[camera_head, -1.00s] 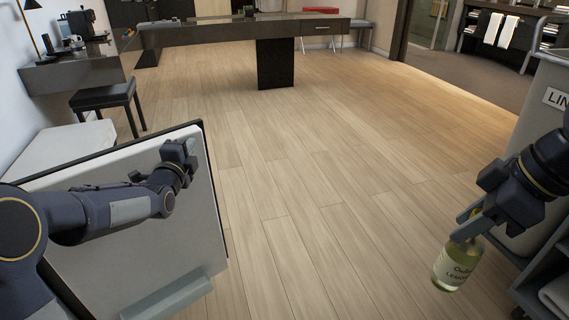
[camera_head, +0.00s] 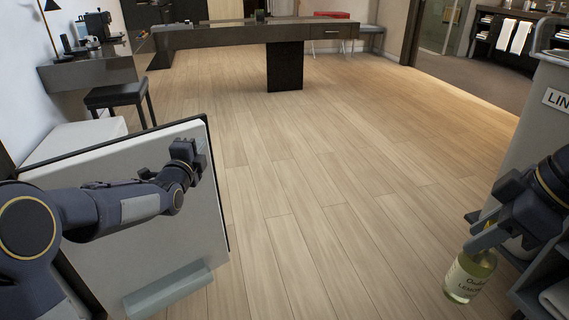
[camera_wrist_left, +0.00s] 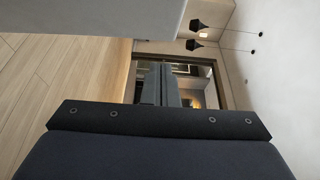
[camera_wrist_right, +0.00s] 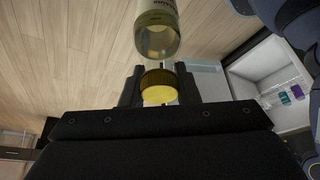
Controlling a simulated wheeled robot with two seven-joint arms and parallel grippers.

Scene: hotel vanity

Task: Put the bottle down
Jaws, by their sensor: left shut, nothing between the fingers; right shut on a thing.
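A clear bottle of pale yellow-green liquid with a white label (camera_head: 468,275) is at the lower right of the head view. My right gripper (camera_head: 484,232) is shut on it near its top and holds it above the floor. In the right wrist view the bottle's body (camera_wrist_right: 157,30) and yellow cap (camera_wrist_right: 158,88) show, with the cap between the fingers. My left gripper (camera_head: 187,160) is shut and empty, in front of a pale panel at the left. The left wrist view shows no object in its fingers.
A dark long vanity desk (camera_head: 230,40) stands at the back, with a black stool (camera_head: 118,97) at its left. A grey cart with lettering (camera_head: 535,110) stands at the right edge. The wooden floor (camera_head: 320,200) between is clear.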

